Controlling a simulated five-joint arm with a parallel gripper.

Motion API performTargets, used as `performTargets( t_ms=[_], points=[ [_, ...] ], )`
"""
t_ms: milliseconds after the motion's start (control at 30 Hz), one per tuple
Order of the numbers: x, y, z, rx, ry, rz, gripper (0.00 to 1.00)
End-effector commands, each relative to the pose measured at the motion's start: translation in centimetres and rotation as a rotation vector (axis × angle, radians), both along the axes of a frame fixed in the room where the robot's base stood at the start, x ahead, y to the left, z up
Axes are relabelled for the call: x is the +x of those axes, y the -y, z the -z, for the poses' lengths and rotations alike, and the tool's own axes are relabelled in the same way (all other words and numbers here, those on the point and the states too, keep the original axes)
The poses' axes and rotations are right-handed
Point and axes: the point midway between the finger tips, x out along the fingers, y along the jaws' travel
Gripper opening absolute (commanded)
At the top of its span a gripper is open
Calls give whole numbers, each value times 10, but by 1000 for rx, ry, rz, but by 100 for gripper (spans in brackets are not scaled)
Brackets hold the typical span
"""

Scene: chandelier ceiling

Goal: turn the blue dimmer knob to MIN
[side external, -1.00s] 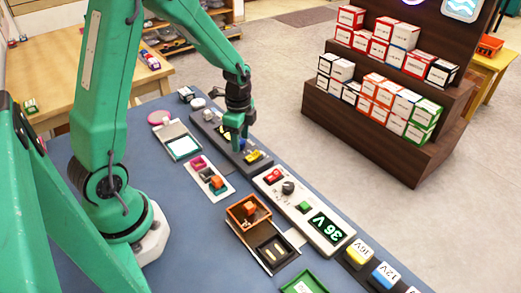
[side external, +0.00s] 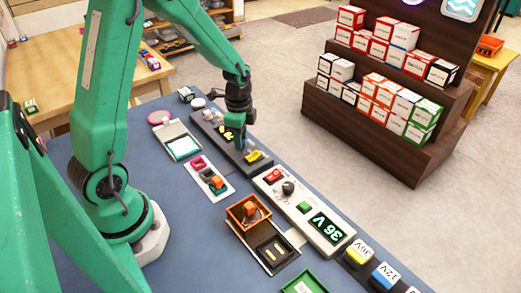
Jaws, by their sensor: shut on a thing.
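My gripper (side external: 239,142) points down over the dark grey panel (side external: 211,128) on the blue table. Its fingers are shut at the panel's middle. The blue dimmer knob does not show; the fingers cover the spot they grip. A yellow marking (side external: 226,134) shows on the panel just left of the fingers. A grey knob (side external: 208,114) is toward the panel's far left end, and a yellow piece (side external: 253,156) is at its near right end. I cannot read any MIN label or the knob's angle.
A white panel (side external: 270,182) with a red switch, a black knob and a green "36 V" display (side external: 327,228) stands close on the near right. An orange tray (side external: 240,217) and small panels lie left of it. A box shelf (side external: 380,130) stands beyond the table.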

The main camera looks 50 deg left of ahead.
Motion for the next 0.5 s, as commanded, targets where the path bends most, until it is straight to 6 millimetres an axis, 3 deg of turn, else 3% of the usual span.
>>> performTargets(
  t_ms=[500],
  points=[
    [0,0,-1,0,0,-414,4]
  ],
)
